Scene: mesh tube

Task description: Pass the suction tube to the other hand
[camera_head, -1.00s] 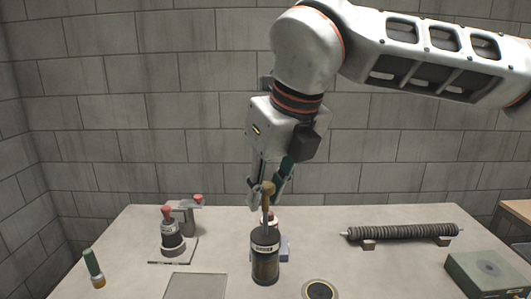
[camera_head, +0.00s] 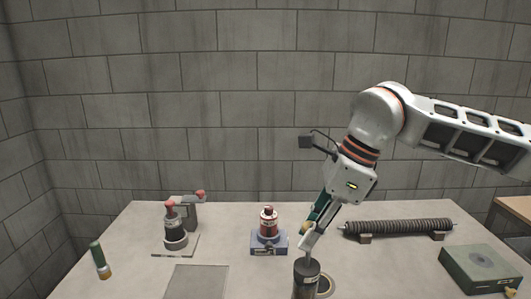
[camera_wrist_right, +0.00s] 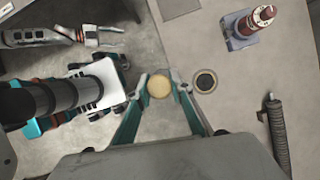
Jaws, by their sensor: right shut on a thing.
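I take the dark, labelled cylinder (camera_head: 306,279) at the bottom edge of the head view as the suction tube. It stands upright below my right gripper (camera_head: 308,243), and its lower end is cut off by the frame. My right gripper is shut on the tube's tan knob (camera_wrist_right: 160,86), which sits between the fingertips in the right wrist view. The knob hides the cylinder below it there. My left gripper (camera_wrist_right: 106,37) is at the upper left of the right wrist view, empty, fingers apart, well away from the tube. It is outside the head view.
A dark ring (camera_head: 325,286) lies just right of the tube. A red-and-blue device (camera_head: 268,238) stands behind it; a ribbed bar (camera_head: 398,228) and a green box (camera_head: 480,268) are at right. A stand (camera_head: 176,236), a flat plate (camera_head: 196,283) and a green-topped tube (camera_head: 100,261) are at left.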

